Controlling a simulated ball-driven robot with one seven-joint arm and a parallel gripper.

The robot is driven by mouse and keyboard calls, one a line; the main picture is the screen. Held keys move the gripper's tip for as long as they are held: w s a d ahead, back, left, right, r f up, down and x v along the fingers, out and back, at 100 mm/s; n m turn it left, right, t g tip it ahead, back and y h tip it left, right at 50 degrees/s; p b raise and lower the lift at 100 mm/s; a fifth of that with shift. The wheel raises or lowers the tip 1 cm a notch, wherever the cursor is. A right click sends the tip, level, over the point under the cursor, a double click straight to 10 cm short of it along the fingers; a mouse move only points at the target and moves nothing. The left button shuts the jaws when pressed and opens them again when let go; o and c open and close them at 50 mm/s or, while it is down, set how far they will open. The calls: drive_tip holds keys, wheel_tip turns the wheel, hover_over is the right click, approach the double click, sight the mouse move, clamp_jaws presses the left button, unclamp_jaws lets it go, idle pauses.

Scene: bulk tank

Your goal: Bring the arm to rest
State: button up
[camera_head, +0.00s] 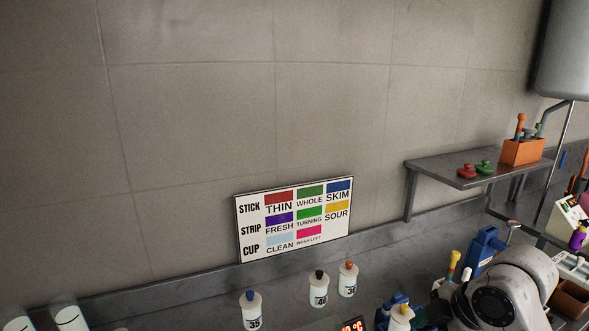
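My arm (503,293) shows at the lower right as a rounded grey-white link with a dark round joint cap. It stands in front of the counter and hides part of what lies behind it. My gripper is not in the picture, so its state and anything in it cannot be seen.
A grey shelf (470,167) on the wall holds red and green knobs and an orange box (522,151). Numbered white bottles (251,312) stand on the counter. A blue object (484,246) is close behind my arm.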

drive_tip(key=s+a+f+m+b, duration=0.1)
drive_tip(key=s+a+f+m, duration=0.1)
drive_tip(key=f, duration=0.4)
drive_tip(key=s+a+f+m+b, duration=0.1)
drive_tip(key=s+a+f+m, duration=0.1)
drive_tip(key=s+f+m, duration=0.3)
drive_tip(key=s+a+f+m+b, duration=0.1)
drive_tip(key=s+a+f+m, duration=0.1)
drive_tip(key=s+f, duration=0.3)
drive_tip(key=shift+s+a+f+m+b, duration=0.1)
drive_tip(key=shift+a+f+m+b, duration=0.1)
drive_tip(key=shift+f+m, duration=0.3)
drive_tip(key=shift+s+a+f+m+b, duration=0.1)
drive_tip(key=shift+f+m+b, duration=0.1)
drive_tip(key=shift+f, duration=0.5)
drive_tip(key=s+d+f+m+g+h+b, duration=0.1)
drive_tip(key=s+d+f+m+h, duration=0.1)
drive_tip(key=s, duration=0.7)
drive_tip(key=s+d+f+m+g+h+b, duration=0.1)
drive_tip(key=s+d+f+m, duration=0.3)
drive_tip(key=s, duration=0.5)
wheel_tip(320, 180, down, 4)
drive_tip(key=shift+s+d+r+m+g+h, duration=0.1)
drive_tip(key=shift+s+d+m+g+h, duration=0.25)
drive_tip(key=shift+d, duration=0.9)
